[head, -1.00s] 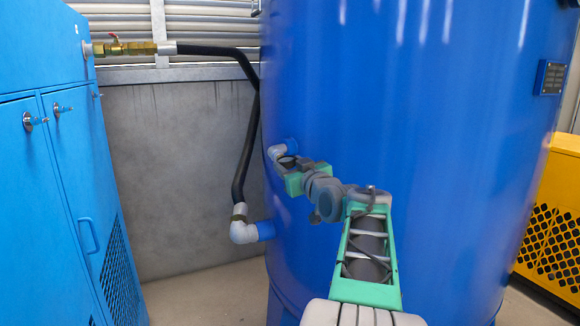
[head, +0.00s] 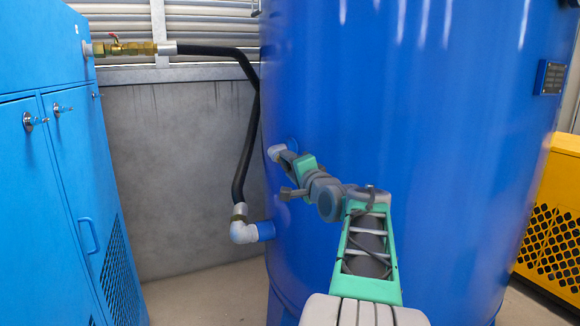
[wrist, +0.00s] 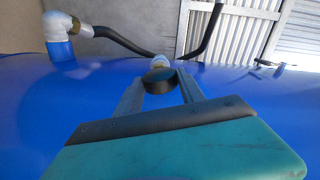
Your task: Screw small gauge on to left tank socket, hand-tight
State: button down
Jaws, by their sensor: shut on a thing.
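The big blue tank (head: 400,130) fills the middle of the head view. A pale elbow socket (head: 275,152) sticks out of its left side; it also shows in the wrist view (wrist: 158,60). My gripper (wrist: 160,84) is shut on the small gauge (wrist: 159,76), a dark round body between the two grey fingers. The gauge sits right in front of the socket and lines up with it. I cannot tell how far its thread is engaged. In the head view my gripper (head: 288,158) is at the socket and hides the gauge.
A lower white elbow (head: 243,231) with a black hose (head: 243,150) is left of the socket. The hose runs up to a brass valve (head: 130,47) on a blue cabinet (head: 60,200). A yellow machine (head: 553,230) stands at right.

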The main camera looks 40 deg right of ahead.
jog(key=m, duration=0.4)
jog(key=c, duration=0.6)
grip_release()
jog(key=shift+c, duration=0.2)
